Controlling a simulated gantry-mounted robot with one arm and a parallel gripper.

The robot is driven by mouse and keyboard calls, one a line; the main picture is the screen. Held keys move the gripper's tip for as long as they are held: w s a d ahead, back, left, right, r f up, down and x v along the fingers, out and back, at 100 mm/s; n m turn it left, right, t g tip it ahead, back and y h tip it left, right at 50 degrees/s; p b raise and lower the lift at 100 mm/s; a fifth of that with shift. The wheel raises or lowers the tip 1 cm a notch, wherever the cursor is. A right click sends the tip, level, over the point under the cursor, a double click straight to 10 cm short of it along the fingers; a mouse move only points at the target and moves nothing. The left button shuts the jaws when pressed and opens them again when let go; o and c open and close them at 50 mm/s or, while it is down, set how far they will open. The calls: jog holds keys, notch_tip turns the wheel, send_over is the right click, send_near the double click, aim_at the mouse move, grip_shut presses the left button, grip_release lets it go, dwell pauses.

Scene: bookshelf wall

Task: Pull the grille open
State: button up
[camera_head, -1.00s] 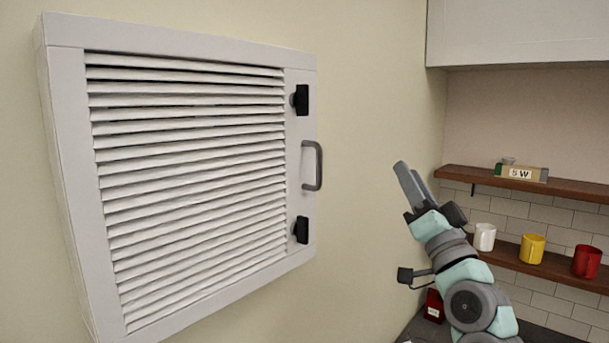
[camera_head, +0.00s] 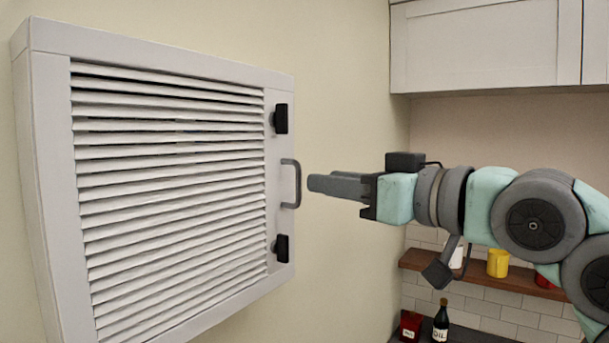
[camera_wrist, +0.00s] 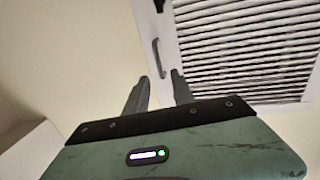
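The white louvred grille (camera_head: 278,225) hangs on the cream wall and looks closed. A grey D-shaped handle (camera_head: 297,183) stands on its right frame, between two black latches (camera_head: 280,118) (camera_head: 282,248). My gripper (camera_head: 312,184) points left at the handle, at about its height, with a small gap between fingertips and handle. In the wrist view the two fingers (camera_wrist: 158,80) are apart with nothing between them, and the handle (camera_wrist: 158,58) shows beyond the fingertips. The grille frame (camera_wrist: 170,60) fills the upper right there.
A white wall cabinet (camera_head: 485,45) is at the upper right. Below it a wooden shelf (camera_head: 520,282) holds mugs, including a yellow one (camera_head: 498,263). A dark bottle (camera_head: 441,322) and a red box (camera_head: 410,326) stand on the counter. The wall right of the grille is clear.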

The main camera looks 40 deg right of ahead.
jog(key=w, duration=0.6)
jog(key=shift+p, duration=0.35)
jog(key=shift+c, duration=0.3)
grip_shut()
dwell(0.7)
